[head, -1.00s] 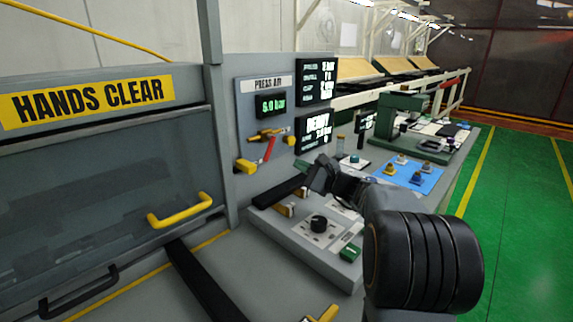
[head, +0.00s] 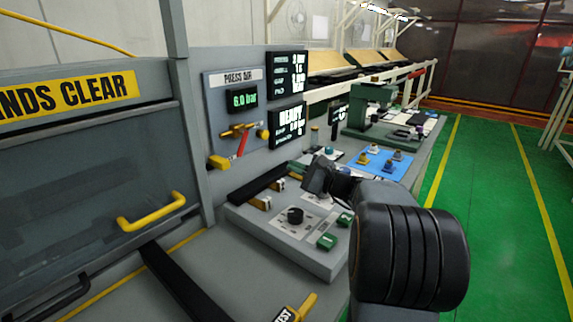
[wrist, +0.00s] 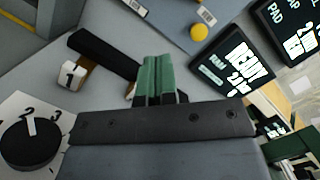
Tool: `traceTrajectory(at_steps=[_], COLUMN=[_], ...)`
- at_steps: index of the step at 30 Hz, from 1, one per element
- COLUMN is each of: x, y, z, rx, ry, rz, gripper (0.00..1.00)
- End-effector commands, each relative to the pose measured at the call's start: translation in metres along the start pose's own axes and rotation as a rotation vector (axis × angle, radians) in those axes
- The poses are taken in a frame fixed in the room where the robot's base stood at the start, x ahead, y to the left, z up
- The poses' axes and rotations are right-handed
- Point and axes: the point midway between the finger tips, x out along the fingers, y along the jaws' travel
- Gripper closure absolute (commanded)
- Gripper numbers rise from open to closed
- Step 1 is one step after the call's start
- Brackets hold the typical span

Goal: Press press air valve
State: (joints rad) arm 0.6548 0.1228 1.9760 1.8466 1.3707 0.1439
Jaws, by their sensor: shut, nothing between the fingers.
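The press air valve is a brass-yellow body with a red handle (head: 243,143). It sits on the grey panel labelled PRESS AIR (head: 218,82), under a display reading 6.0 bar (head: 243,98). The red handle slants, its lower end toward the lower left. My gripper (head: 316,178) is to the right of and below the valve, apart from it, over the control box. In the wrist view my gripper's green fingers (wrist: 157,77) are together with nothing between them. A yellow round knob (wrist: 198,33) shows beyond them; the red handle is not visible there.
A control box (head: 285,235) with a black dial (head: 295,215) and green buttons lies below my gripper. Dark displays (head: 286,128) flank the valve's right. A guard with a yellow handle (head: 151,210) stands left. Green floor (head: 490,200) is clear at right.

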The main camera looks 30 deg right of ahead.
Motion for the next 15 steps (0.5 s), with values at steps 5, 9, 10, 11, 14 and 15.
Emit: traceTrajectory(at_steps=[5, 9, 10, 11, 14, 15], x=[0.0007, -0.0003, -0.0007, -0.0009, -0.0018, -0.002], y=[-0.0054, -0.0023, -0.0013, -0.0004, 0.0026, 0.0035], z=[0.0003, -0.0036, -0.0043, -0.0048, -0.007, -0.0077], rx=[-0.07, -0.137, -0.15, -0.161, -0.189, -0.197], ry=[0.004, 0.004, 0.003, 0.002, 0.001, 0.0], rz=[0.017, 0.031, 0.033, 0.035, 0.039, 0.04], gripper=[1.0, 1.0, 1.0, 1.0, 1.0, 1.0])
